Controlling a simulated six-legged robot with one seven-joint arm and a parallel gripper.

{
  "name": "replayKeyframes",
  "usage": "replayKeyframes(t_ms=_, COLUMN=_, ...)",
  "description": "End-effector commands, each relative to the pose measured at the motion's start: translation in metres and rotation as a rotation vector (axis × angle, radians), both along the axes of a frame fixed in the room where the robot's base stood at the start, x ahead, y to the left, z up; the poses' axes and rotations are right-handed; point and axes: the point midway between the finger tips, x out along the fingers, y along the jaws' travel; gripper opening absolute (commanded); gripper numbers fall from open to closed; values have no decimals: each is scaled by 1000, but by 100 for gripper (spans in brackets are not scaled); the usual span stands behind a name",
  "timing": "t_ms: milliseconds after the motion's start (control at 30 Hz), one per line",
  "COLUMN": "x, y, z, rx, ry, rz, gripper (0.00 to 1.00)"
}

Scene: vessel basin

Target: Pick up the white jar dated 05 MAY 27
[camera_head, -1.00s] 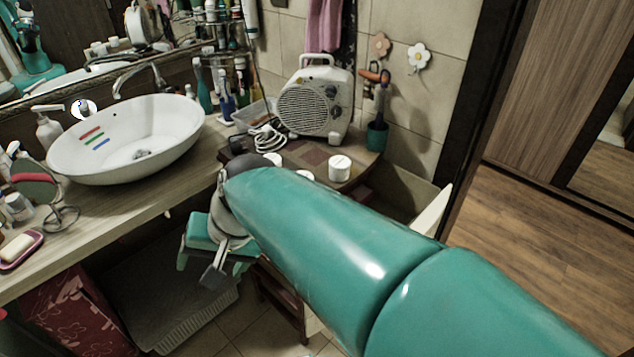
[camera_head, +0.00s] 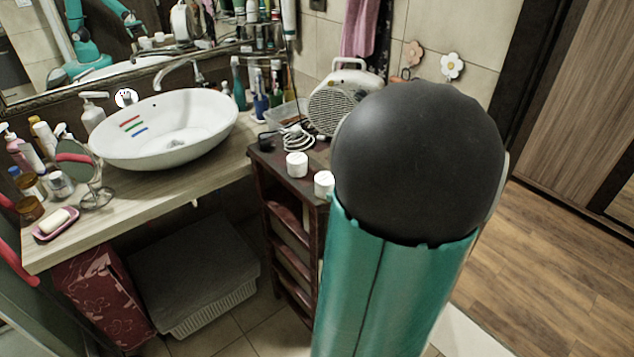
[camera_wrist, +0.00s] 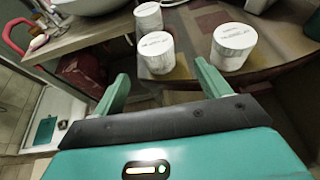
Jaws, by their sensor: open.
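In the head view, two white jars show, at the left (camera_head: 297,165) and right (camera_head: 323,184); my arm hides the gripper and the other jars.
The dark wooden stand (camera_head: 275,185) adjoins the counter (camera_head: 140,203) with the white basin (camera_head: 165,130). A white fan heater (camera_head: 342,98) and coiled cable (camera_head: 297,138) stand behind the jars. A mirror on a foot (camera_head: 92,175) is at left. Open floor (camera_head: 545,250) lies right.

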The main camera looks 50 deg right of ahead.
Motion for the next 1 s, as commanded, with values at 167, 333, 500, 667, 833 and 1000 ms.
replayKeyframes(t_ms=167, x=33, y=-7, z=-15, rx=2, ry=3, rz=6, gripper=76)
replayKeyframes(t_ms=333, x=54, y=-12, z=-23, rx=-1, ry=2, rz=7, gripper=76)
replayKeyframes(t_ms=500, x=66, y=-14, z=-27, rx=-2, ry=3, rz=10, gripper=76)
replayKeyframes(t_ms=667, x=88, y=-17, z=-36, rx=-1, ry=2, rz=10, gripper=76)
replayKeyframes(t_ms=833, x=105, y=-22, z=-42, rx=-1, ry=2, rz=8, gripper=76)
replayKeyframes(t_ms=1000, x=106, y=-23, z=-43, rx=-3, ry=2, rz=9, gripper=76)
